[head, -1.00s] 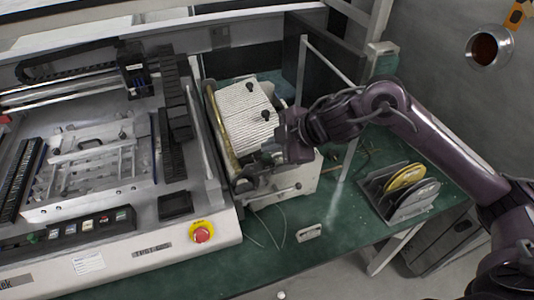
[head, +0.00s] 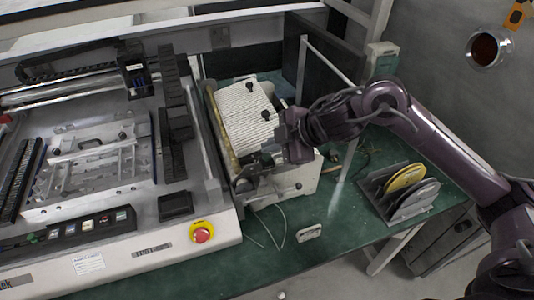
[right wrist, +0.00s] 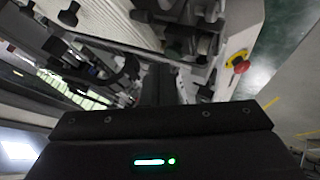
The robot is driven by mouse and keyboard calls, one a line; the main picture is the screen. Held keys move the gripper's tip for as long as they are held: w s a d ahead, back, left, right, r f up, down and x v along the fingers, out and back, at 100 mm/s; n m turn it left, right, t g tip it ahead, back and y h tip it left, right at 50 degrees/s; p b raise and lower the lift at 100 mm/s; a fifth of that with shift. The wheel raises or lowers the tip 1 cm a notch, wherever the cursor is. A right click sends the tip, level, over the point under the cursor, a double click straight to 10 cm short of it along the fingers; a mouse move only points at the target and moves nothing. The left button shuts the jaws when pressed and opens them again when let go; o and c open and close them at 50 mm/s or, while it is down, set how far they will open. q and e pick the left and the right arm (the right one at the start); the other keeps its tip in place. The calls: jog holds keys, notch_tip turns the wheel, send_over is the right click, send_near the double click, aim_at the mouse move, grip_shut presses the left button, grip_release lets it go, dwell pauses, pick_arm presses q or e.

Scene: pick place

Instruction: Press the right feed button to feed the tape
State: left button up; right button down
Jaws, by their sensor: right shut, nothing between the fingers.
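The tape feeder unit (head: 246,112), a white ribbed box with black knobs, stands on the green bench to the right of the large machine. It also shows at the top of the right wrist view (right wrist: 92,18). My right gripper (head: 258,168) is shut and empty, low over the front end of the feeder unit, among dark feeder parts. I cannot tell whether it touches them. The right feed button is not distinguishable; the gripper and wrist cover part of that area. My left gripper is not in view.
The large machine (head: 150,262) fills the left side, with a red emergency button (head: 202,234) at its front corner. A rack (head: 372,190) with yellow and grey discs stands on the bench at right. A small white piece (head: 308,233) and thin wires lie on the bench front.

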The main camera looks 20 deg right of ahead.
jog(key=shift+f, duration=0.1)
jog(key=shift+f, duration=0.4)
jog(key=shift+f+b, duration=0.15)
jog(key=shift+b, duration=0.15)
dwell(0.4)
jog(key=shift+r+p, duration=0.65)
jog(key=shift+p, duration=0.1)
notch_tip(320, 180, up, 6)
jog(key=p, duration=0.6)
dwell(0.3)
